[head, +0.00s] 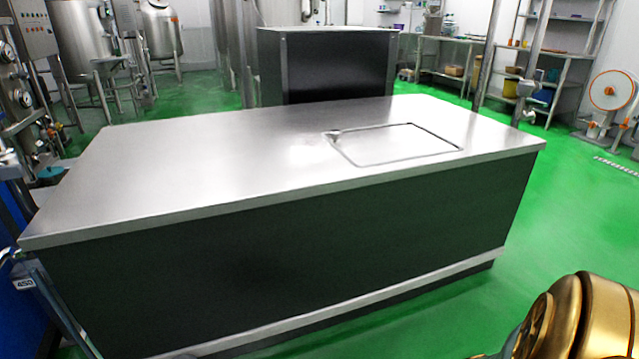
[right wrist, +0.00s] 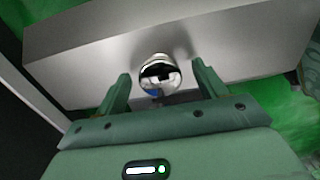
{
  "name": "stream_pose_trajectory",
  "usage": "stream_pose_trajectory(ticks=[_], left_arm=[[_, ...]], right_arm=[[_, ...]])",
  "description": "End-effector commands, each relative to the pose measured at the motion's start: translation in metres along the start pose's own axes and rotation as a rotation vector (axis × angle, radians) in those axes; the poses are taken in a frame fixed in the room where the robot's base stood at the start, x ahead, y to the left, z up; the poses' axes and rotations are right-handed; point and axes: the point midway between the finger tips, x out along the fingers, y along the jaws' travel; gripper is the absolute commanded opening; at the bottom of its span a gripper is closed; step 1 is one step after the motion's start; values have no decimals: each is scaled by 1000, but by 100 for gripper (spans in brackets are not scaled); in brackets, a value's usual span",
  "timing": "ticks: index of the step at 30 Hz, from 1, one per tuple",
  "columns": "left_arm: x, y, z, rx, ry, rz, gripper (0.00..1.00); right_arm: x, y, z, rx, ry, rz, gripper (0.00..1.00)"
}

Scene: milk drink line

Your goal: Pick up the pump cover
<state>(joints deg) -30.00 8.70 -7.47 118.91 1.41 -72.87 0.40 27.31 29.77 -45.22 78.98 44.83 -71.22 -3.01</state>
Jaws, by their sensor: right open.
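In the right wrist view a shiny, round, mirror-like metal piece (right wrist: 158,74), which looks like the pump cover, shows against a grey metal surface. My right gripper (right wrist: 161,72) is open, with its two green fingers to the left and right of the piece in the picture. The fingers look apart from it; I cannot tell how far they are from it in depth. The lower edge of the piece is dark and hard to make out. I cannot pick out the pump cover in the head view. My left gripper is in neither view.
The grey metal surface (right wrist: 85,58) has green floor around it. In the head view a long steel-topped counter (head: 220,155) fills the middle, with a rectangular frame (head: 400,160) on its top, otherwise bare. A dark cabinet (head: 335,65) stands behind. Green floor (head: 560,210) is open at right.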

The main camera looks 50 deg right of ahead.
Motion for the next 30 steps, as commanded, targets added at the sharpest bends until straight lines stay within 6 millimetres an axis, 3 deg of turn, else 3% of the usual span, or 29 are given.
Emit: stream_pose_trajectory(ticks=[7,12,15,30], left_arm=[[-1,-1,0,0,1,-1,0],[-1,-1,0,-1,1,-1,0],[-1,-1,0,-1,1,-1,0],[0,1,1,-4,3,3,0]], right_arm=[[0,0,0,0,1,1,68],[0,0,0,0,0,1,21],[0,1,0,0,0,1,0],[-6,2,-1,0,3,4,0]])
